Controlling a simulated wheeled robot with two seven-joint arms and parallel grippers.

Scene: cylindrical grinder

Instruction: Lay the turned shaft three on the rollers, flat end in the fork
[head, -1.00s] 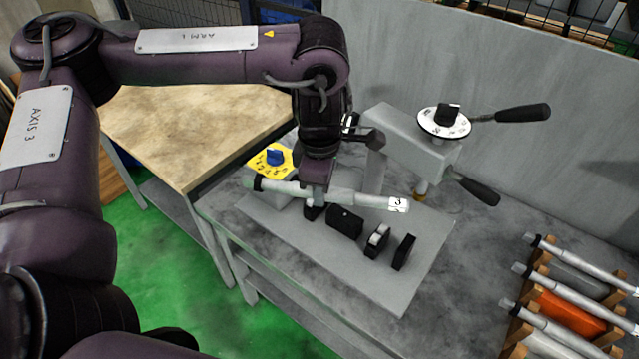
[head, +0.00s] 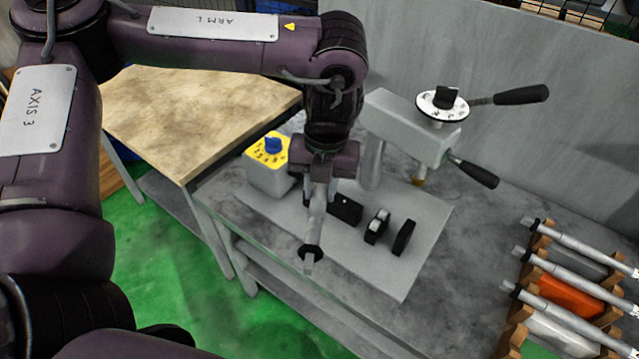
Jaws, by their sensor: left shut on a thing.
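My left gripper (head: 318,182) is shut on a grey turned shaft (head: 316,218) above the grinder's grey base plate (head: 400,275). The shaft points towards the front of the picture, its black collar (head: 311,252) and narrow flat end (head: 308,267) nearest me. Its other end is hidden behind the gripper. The shaft appears clear of the supports. Black supports stand on the plate to its right: a block (head: 346,208), a middle one with pale rollers (head: 378,224) and a thin upright one (head: 404,237). I cannot tell which is the fork. My right gripper is out of view.
A grey machine head (head: 415,130) with a dial (head: 443,104) and two black-handled levers overhangs behind the supports. A yellow-topped box with a blue knob (head: 270,165) stands left of the gripper. A wooden rack (head: 515,335) with several shafts is at right.

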